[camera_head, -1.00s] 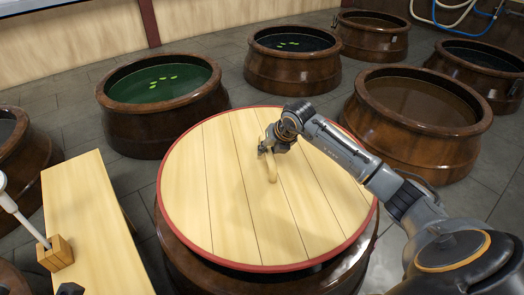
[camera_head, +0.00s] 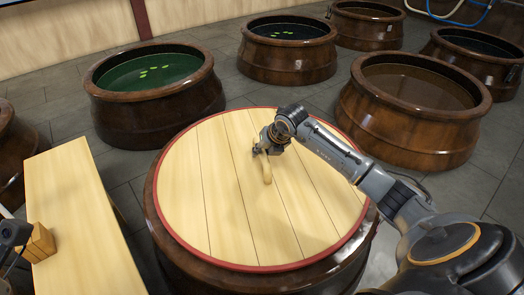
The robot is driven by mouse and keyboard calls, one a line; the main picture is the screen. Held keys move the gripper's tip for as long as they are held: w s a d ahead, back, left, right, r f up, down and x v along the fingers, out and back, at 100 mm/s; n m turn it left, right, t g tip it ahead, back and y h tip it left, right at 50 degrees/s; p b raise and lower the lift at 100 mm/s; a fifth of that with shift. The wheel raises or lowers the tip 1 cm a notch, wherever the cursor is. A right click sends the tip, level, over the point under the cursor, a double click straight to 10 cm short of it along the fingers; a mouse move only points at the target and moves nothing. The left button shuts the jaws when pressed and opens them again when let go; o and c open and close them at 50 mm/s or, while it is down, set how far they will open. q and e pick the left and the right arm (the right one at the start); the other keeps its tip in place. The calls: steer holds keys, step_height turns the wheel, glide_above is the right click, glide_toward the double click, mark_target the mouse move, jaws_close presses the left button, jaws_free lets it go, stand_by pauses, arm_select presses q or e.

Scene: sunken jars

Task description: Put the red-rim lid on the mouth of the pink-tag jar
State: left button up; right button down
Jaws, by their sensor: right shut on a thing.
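The red-rim lid (camera_head: 215,205) is a large round board of pale planks with a red edge and a raised wooden bar handle (camera_head: 266,172). My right gripper (camera_head: 262,149) is shut on the far end of this handle. The lid lies over the mouth of a brown jar (camera_head: 180,255) in the front middle. The jar's dark rim shows past the lid at the left and front; I cannot tell whether the lid touches it all round. No pink tag shows on this jar. A dark part at the left edge, perhaps my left gripper (camera_head: 15,234), is too cut off to read.
A jar of green liquid (camera_head: 155,110) with floating leaves stands behind left. A jar of brown liquid (camera_head: 415,125) stands close at the right, with several more jars behind. A pale wooden bench (camera_head: 80,225) with a small wooden block (camera_head: 39,243) is at the left.

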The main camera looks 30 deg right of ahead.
steer(key=shift+f, duration=0.15)
stand_by(0.8)
steer(key=c, duration=1.1)
jaws_free()
steer(key=shift+s+f, duration=0.15)
steer(key=shift+f, duration=0.2)
steer(key=shift+s+r, duration=0.15)
steer(key=shift+r, duration=0.3)
steer(key=v, duration=1.1)
steer(key=shift+r, duration=0.3)
steer(key=shift+r, duration=0.1)
